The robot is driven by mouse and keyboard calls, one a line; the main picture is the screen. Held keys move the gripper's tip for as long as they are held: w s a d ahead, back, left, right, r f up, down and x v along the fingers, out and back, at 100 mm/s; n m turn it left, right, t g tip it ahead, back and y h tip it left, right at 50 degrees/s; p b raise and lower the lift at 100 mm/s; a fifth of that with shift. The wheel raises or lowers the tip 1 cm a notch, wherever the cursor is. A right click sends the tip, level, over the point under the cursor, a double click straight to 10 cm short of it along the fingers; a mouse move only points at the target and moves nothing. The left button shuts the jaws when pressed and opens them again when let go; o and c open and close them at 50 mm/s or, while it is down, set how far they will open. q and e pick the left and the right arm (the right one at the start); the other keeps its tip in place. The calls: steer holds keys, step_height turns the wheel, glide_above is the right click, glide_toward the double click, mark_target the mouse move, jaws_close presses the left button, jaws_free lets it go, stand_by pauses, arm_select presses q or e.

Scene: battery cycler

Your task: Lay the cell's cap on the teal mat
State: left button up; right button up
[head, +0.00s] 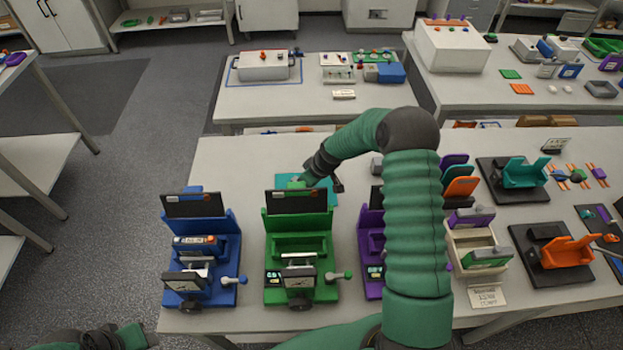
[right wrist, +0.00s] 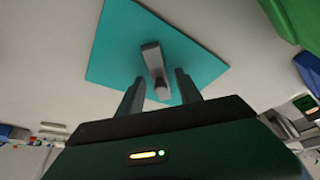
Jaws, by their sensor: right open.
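The teal mat (head: 323,195) lies on the table behind the green cycler, partly hidden by its dark panel and my right arm. In the right wrist view the teal mat (right wrist: 115,50) fills the upper middle. A small grey piece with a darker rounded end, probably the cap (right wrist: 153,60), appears over the mat, just beyond and between the fingertips. My right gripper (right wrist: 159,82) is open, its two fingers apart with no clear contact on the piece. In the head view my right gripper (head: 325,180) is low over the mat, its fingers hard to make out.
The green cycler (head: 318,248) stands in front of the mat, between a blue cycler (head: 222,262) and a purple cycler (head: 369,245). The blue one holds a cell (head: 193,240) with an orange end. A cream bin (head: 472,237) stands right. Bare table lies left of the mat.

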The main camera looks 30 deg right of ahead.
steer(key=b+v, duration=0.1)
steer(key=v, duration=1)
steer(key=shift+r, duration=0.25)
steer(key=shift+s+d, duration=0.15)
